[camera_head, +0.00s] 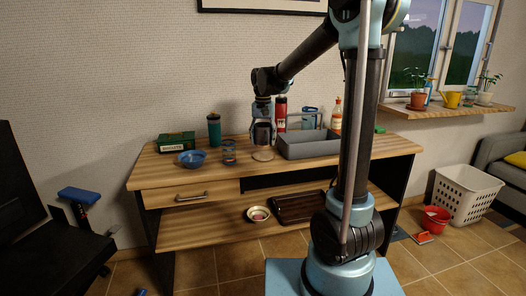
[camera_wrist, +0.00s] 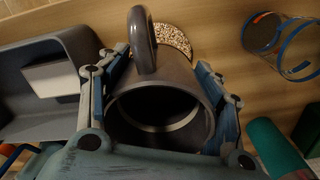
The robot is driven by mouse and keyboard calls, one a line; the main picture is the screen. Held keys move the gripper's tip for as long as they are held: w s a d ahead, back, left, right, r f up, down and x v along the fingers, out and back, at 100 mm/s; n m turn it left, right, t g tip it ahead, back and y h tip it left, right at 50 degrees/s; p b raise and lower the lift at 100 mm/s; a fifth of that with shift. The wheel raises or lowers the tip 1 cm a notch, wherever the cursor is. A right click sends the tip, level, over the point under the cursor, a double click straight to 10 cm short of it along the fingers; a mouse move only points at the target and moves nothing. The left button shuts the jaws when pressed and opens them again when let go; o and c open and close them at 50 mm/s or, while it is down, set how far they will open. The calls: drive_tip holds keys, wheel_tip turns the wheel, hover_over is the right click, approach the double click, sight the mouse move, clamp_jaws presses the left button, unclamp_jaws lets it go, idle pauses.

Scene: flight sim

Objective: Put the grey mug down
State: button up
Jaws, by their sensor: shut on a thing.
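The grey mug (camera_wrist: 165,80) is between the two fingers of my gripper (camera_wrist: 160,100) in the wrist view, with its handle toward the top of the picture and its open mouth facing the camera. It looks empty. In the head view my gripper (camera_head: 262,122) is over the wooden desk and shut on the dark mug (camera_head: 262,138). A round speckled coaster (camera_head: 263,155) lies on the desk just below the mug, and it is partly hidden behind the mug in the wrist view (camera_wrist: 173,38). A small gap under the mug cannot be judged surely.
A grey crate (camera_head: 309,155) stands close right of the mug. A blue-banded glass (camera_head: 229,158), green tumbler (camera_head: 214,131), blue bowl (camera_head: 192,161) and green box (camera_head: 175,143) stand to the left. A red bottle (camera_head: 281,108) is behind. The desk's front strip (camera_head: 250,169) is clear.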

sight(263, 156)
drive_tip(key=shift+f, duration=2.35)
drive_tip(key=o, duration=1.4)
drive_tip(key=shift+o, duration=0.2)
